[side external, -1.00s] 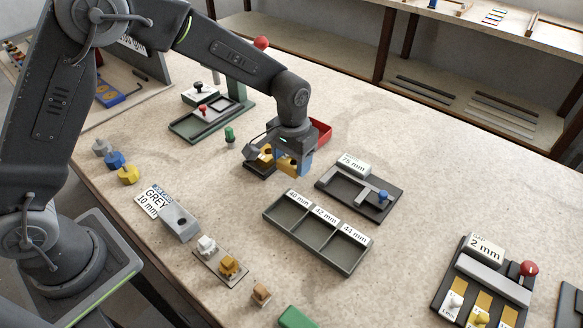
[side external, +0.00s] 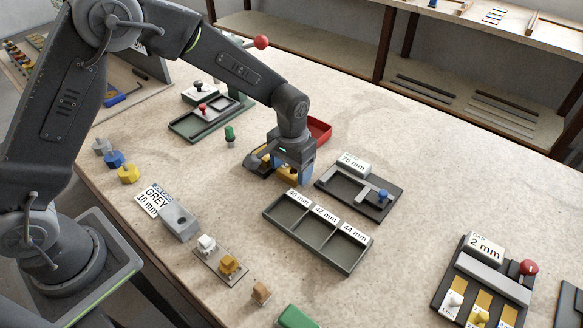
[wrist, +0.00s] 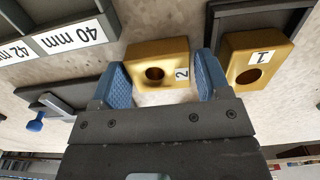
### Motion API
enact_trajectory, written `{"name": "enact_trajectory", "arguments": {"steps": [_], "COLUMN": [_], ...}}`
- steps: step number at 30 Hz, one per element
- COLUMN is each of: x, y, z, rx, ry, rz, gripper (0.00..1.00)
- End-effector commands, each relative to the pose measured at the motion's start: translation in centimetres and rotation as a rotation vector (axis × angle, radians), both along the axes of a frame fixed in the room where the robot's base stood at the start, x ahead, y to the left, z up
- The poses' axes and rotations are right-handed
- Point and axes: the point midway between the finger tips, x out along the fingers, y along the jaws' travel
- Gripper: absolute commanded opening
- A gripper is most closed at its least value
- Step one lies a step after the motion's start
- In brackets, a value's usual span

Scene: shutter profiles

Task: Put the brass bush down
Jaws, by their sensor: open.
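The brass bush marked 2 (wrist: 155,52) is a block with a round hole. In the wrist view it lies between the fingers of my gripper (wrist: 161,70), apparently on the bare tabletop. My gripper is open, with a blue finger on each side of the bush. Whether either finger touches it is hard to tell. In the side view my gripper (side external: 290,176) is low over the table and largely hides the bush. A second brass bush, marked 1 (wrist: 234,70), sits at a dark tray (wrist: 226,22), to the right of the right finger.
A three-compartment tray (side external: 270,214) labelled 40, 42 and 44 mm stands in front, its compartments empty. The 75 mm fixture (side external: 392,205) with a blue knob is to the right. A red bin (side external: 320,130) is behind my gripper. A green peg (side external: 229,134) stands to the left.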

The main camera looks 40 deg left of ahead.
Motion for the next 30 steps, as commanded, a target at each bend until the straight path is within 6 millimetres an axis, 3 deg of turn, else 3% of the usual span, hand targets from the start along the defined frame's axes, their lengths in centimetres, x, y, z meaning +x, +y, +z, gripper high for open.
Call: {"name": "enact_trajectory", "arguments": {"steps": [15, 21, 30], "x": [0.1, 0.0, -0.3], "y": [0.0, 0.0, 0.3], "z": [9.6, 11.6, 12.7], "rx": [-0.001, 0.0, -0.003], "ry": [-0.005, -0.002, -0.012], "rz": [0.0, 0.0, 0.001], "gripper": [0.7, 0.7, 0.7]}}
